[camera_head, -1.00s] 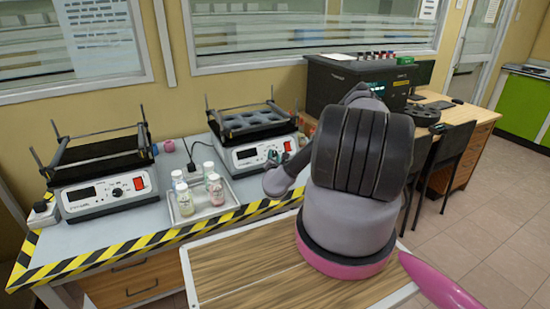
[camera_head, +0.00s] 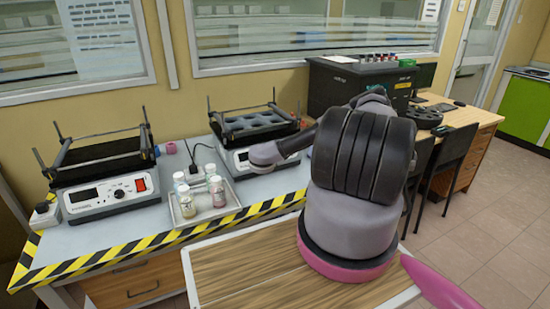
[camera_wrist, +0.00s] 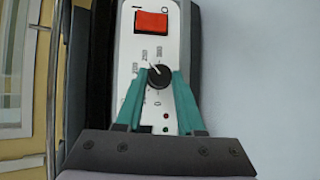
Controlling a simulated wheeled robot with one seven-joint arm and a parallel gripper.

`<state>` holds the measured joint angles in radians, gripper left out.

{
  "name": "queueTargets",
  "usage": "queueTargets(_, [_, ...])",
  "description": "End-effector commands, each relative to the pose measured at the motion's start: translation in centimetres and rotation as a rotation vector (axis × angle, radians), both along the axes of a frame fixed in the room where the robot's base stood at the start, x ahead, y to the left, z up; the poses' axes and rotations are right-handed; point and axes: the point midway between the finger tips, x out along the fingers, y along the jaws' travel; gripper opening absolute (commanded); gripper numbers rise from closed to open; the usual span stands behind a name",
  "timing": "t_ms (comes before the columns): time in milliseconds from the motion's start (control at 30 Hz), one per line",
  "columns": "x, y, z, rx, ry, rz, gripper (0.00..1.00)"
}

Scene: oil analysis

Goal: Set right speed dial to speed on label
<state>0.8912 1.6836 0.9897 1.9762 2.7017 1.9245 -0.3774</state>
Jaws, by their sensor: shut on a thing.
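The right speed dial (camera_wrist: 158,77) is a round black knob on the white front panel of the right shaker (camera_head: 252,122). In the wrist view its pale pointer line points to the upper left, among small printed numbers too blurred to read surely. My gripper (camera_wrist: 159,80) has teal fingers, one on each side of the knob, shut on it. In the head view my wrist covers the right part of that panel, and the dial and fingertips are hidden. The left shaker (camera_head: 100,199) has its own black dial (camera_head: 119,194).
A red rocker switch (camera_wrist: 151,22) sits beyond the dial on the panel. A metal tray (camera_head: 232,207) with several small bottles stands in front of the right shaker. A printed sheet (camera_head: 95,25) hangs at the upper left, its text unreadable. A black machine (camera_head: 345,85) stands behind.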

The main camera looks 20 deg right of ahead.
Motion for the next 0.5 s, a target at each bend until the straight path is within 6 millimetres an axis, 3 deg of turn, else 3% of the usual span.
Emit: queueTargets(500, [-0.02, -0.17, -0.01, 0.100, 0.007, -0.056, 0.00])
